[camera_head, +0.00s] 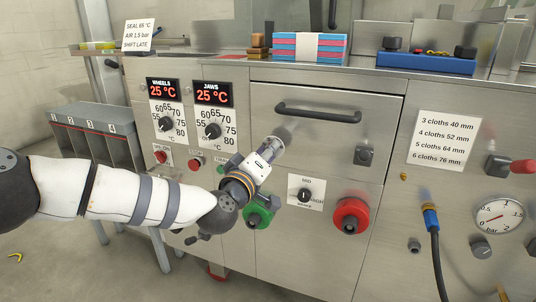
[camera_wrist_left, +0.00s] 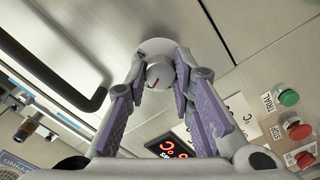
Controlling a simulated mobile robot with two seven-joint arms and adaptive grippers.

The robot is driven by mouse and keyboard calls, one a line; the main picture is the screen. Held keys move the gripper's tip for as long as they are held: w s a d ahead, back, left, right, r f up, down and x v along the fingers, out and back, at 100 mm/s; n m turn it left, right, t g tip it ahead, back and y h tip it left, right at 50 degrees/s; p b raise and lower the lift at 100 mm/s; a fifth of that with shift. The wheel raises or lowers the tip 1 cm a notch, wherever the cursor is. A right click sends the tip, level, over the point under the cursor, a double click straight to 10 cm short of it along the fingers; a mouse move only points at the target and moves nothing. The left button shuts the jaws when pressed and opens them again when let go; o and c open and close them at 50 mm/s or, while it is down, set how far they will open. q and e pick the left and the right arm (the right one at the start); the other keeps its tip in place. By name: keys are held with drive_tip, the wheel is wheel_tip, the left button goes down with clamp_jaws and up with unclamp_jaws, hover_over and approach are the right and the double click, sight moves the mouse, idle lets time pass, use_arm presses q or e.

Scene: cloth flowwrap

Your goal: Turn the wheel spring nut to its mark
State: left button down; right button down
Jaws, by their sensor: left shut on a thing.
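The wheel spring nut (camera_wrist_left: 157,72) is a small grey knob with a red line on its face, in front of a round pale plate (camera_wrist_left: 153,47) on the steel panel. In the wrist view it sits between the fingertips of my left gripper (camera_wrist_left: 160,84), which is shut on it. In the head view my left gripper (camera_head: 270,150) reaches up to the panel just below the black bar handle, and mostly hides the nut. My right gripper is not in view.
A black bar handle (camera_head: 332,112) sticks out just above right of the nut. Dial knobs (camera_head: 212,131) are to the left, a green valve (camera_head: 257,216) and a red handwheel (camera_head: 351,217) below. A temperature display (camera_wrist_left: 172,146) shows in the wrist view.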

use_arm(q)
drive_tip(key=shift+n, duration=0.3)
idle(0.4)
drive_tip(key=c, duration=1.4)
unclamp_jaws()
drive_tip(key=shift+s, duration=0.1)
drive_tip(key=v, duration=1.2)
drive_tip(key=shift+r, duration=0.15)
